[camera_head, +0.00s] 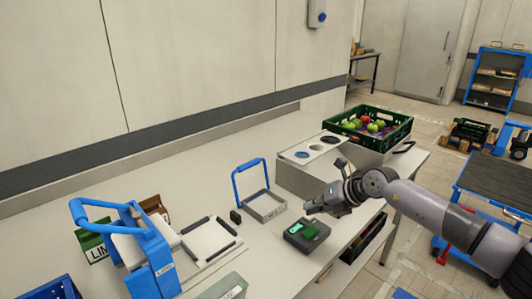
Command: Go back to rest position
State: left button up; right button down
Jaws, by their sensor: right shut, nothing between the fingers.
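My right gripper (313,207) reaches in from the right on its grey arm. It is shut with nothing in it. Its tips point left, just above and behind a small dark device (293,238) with green parts on top, on the long pale table (262,243). I cannot tell whether the tips touch anything. My left gripper is not in view.
A grey tray with a blue handle (266,207) stands left of my gripper. A box with round holes (303,176) and a green crate (398,134) of apples are behind. A blue-handled caddy (159,259) stands at front left. A dark-topped blue cart (494,184) is at right.

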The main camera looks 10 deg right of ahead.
jog(key=s+a+r+m+t+y, duration=0.3)
jog(key=s+a+m+y, duration=0.1)
jog(key=a, duration=0.5)
jog(key=s+a+r+m+t+y, duration=0.3)
jog(key=s+a+r+m+y, duration=0.1)
jog(key=a, duration=0.5)
jog(key=s+d+f+m+t+h, duration=0.1)
jog(key=s+d+f+m+h, duration=0.45)
jog(key=d+m+h, duration=0.4)
jog(key=s+d+f+m+t+h, duration=0.1)
jog(key=s+d+f+m+h, duration=0.45)
jog(key=m, duration=0.65)
jog(key=s+d+f+m+g, duration=0.2)
jog(key=s+f+g, duration=0.45)
jog(key=s, duration=0.55)
jog(key=s+d+f+m+g, duration=0.2)
jog(key=s+f+g, duration=0.4)
jog(key=s, duration=0.6)
jog(key=s+f+x, duration=0.1)
jog(key=s+x, duration=0.2)
jog(key=x, duration=1.1)
jog(key=s+x, duration=0.4)
jog(key=x, duration=0.9)
jog(key=s+d+f+g, duration=0.1)
jog(key=s+d+f, duration=0.1)
jog(key=s+f, duration=1.4)
jog(key=shift+d+f, duration=0.2)
